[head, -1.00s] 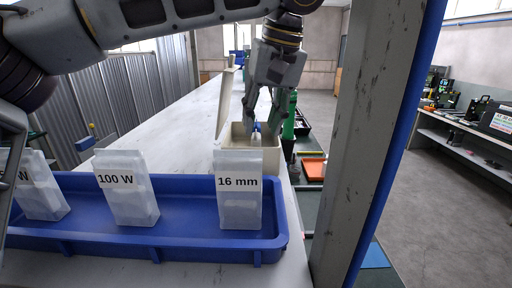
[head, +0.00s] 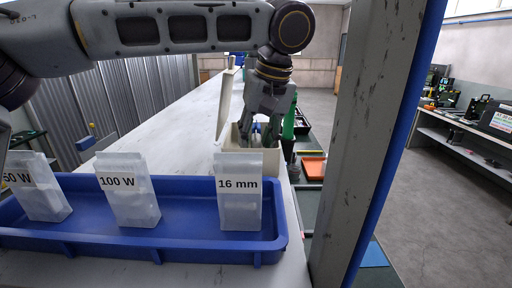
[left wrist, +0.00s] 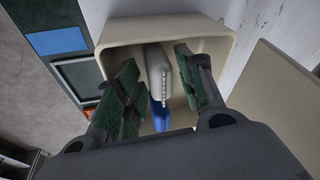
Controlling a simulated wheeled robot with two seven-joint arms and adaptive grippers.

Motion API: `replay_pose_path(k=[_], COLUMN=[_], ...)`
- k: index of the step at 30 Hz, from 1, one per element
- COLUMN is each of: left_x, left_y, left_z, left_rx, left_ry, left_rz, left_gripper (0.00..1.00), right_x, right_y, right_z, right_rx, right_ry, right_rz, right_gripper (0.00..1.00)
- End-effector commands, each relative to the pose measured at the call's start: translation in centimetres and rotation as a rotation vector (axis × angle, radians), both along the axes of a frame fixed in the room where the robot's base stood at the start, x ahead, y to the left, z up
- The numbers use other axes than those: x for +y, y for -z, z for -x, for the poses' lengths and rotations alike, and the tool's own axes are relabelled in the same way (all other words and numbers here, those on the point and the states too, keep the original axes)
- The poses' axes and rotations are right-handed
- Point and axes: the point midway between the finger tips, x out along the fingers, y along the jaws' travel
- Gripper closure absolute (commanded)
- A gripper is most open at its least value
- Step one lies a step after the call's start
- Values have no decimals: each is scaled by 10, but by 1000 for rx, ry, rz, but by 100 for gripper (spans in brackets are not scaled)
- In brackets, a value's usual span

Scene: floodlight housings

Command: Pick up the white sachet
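My left gripper (head: 259,138) points down into the box mouth. In the left wrist view its green-padded fingers (left wrist: 160,88) are open, one on each side of the sachet, with gaps between. The fingers partly hide the box contents in the head view. My right gripper is out of view.
A blue tray (head: 190,245) in front holds clear bags labelled 50 W (head: 40,190), 100 W (head: 128,192) and 16 mm (head: 240,195). A grey post (head: 365,130) stands at the right. A green bottle-like item (head: 289,122) is close beside the box. The bench to its left is clear.

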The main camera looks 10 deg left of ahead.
Motion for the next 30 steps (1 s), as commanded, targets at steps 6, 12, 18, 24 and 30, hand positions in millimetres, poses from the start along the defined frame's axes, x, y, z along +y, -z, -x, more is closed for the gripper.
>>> replay_pose_path(k=[6,12,18,24,30], left_x=[0,0,0,0,0], left_y=[1,1,1,1,1], left_z=[0,0,0,0,0], left_rx=[0,0,0,0,0], left_ry=[0,0,0,0,0], left_rz=[1,1,1,1,0], left_gripper=[62,62,80,97,97], right_x=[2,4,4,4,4], right_y=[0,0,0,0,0], right_z=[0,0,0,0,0], right_rx=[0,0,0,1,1], right_ry=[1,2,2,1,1], right_rz=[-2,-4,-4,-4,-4], right_gripper=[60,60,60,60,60])
